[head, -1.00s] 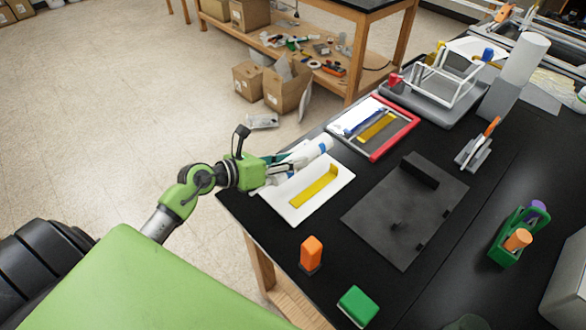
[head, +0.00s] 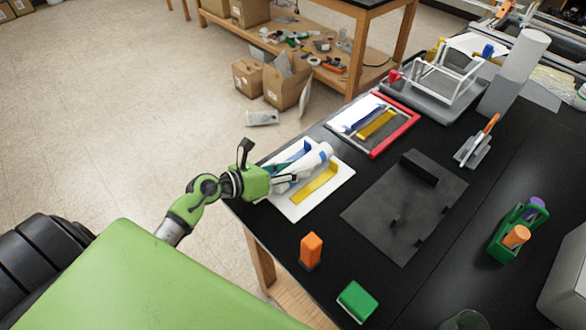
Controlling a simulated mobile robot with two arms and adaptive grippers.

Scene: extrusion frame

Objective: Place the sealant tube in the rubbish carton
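The sealant tube (head: 312,160) is a white cylinder with a bluish end, above or on a white board (head: 297,210) at the table's left edge. My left gripper (head: 287,182) reaches in from the left with its fingers around the tube's near end and appears shut on it; the fingers partly hide that end. I cannot tell whether the tube touches the board. An open cardboard carton (head: 287,90) with rubbish sticking out stands on the floor beyond the table. My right gripper is not in view.
A yellow strip (head: 316,185) and a blue piece (head: 298,151) lie on the white board beside the tube. A red-framed tray (head: 403,132), a dark plate (head: 400,215), an orange block (head: 311,248) and a green block (head: 357,301) are on the table. Floor left of the table is clear.

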